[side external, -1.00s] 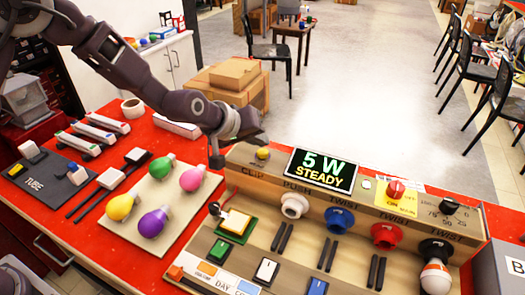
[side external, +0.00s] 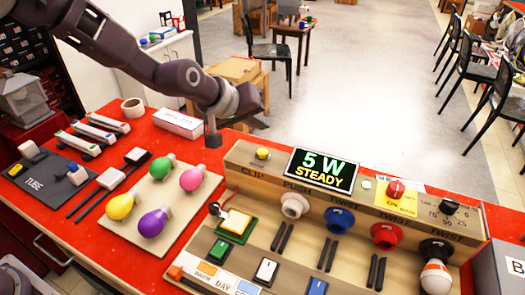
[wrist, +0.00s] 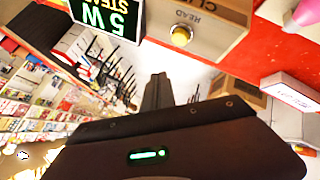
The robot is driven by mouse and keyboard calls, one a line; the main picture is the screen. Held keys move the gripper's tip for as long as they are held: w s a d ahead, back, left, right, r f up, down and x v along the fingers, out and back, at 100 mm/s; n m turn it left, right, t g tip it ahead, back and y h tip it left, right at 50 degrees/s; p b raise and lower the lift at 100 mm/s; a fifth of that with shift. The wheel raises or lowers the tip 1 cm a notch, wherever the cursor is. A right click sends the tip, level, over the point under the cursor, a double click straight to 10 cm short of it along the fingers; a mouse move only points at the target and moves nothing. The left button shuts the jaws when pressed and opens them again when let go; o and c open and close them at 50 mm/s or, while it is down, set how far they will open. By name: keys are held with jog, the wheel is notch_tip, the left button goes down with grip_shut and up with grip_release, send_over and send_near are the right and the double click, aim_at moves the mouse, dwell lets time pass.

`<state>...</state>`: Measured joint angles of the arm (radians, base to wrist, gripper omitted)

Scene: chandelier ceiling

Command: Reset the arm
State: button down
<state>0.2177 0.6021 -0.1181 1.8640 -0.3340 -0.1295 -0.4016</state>
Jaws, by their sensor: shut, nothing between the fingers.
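My gripper (side external: 213,140) is shut and empty in the side external view. It hangs above the red table, behind the board of coloured bulbs and left of the wooden test console (side external: 250,155). In the wrist view my gripper (wrist: 158,78) shows as dark closed fingers, with a yellow button (wrist: 181,35) on the console beyond them. The console's screen (side external: 322,170) reads "5 W STEADY". A white bulb with an orange band (side external: 435,275) sits at the black socket at the console's right end.
A board (side external: 120,235) holds purple, yellow, green and pink bulbs. Left of it are tube holders and switches. A white box (side external: 178,123) lies near the table's back edge, close to my gripper. The air above the console is clear.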

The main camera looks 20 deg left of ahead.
dwell(0.4)
jog(key=s+a+r+m, duration=0.1)
jog(key=s+a+r, duration=0.25)
jog(key=s, duration=0.25)
jog(key=s+a+r+m+g+y, duration=0.1)
jog(key=s+a+r, duration=0.2)
jog(key=s+r, duration=0.25)
jog(key=s+a+r+m, duration=0.1)
jog(key=s+a+r, duration=0.2)
jog(key=s, duration=0.3)
jog(key=s+a+f+m+g+y, duration=0.1)
jog(key=s+a, duration=0.2)
jog(key=s, duration=0.7)
jog(key=s+a+f+m+g, duration=0.1)
jog(key=s+a, duration=0.3)
jog(key=s, duration=0.6)
jog(key=shift+s+y, duration=0.35)
jog(key=shift+y, duration=0.05)
